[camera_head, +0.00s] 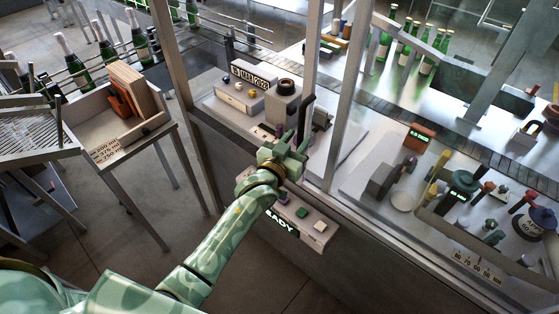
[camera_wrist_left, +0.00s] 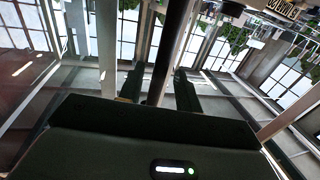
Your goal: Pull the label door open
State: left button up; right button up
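The label door's upright black handle (camera_head: 307,117) stands by the metal post at the front of the label station. The clear door panel itself is hard to make out. My left gripper (camera_head: 291,146) is at the handle's lower part, reaching in from the front. In the left wrist view, its two dark fingers (camera_wrist_left: 159,80) are apart, and the dark handle bar (camera_wrist_left: 172,45) runs up between them. Narrow gaps show on both sides of the bar, so the fingers do not appear clamped on it. My right gripper is not in view.
Behind the posts sit a date display (camera_head: 249,78) and a grey unit (camera_head: 283,100). A button panel (camera_head: 309,226) reading "READY" juts out below my left wrist. A metal post (camera_head: 350,100) stands to the right. A wooden-box stand (camera_head: 118,125) is at left.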

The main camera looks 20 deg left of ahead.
pick_arm(q)
jog(key=s+a+b, duration=0.1)
jog(key=s+a, duration=0.1)
jog(key=s, duration=1.1)
jog(key=shift+s+a, duration=0.35)
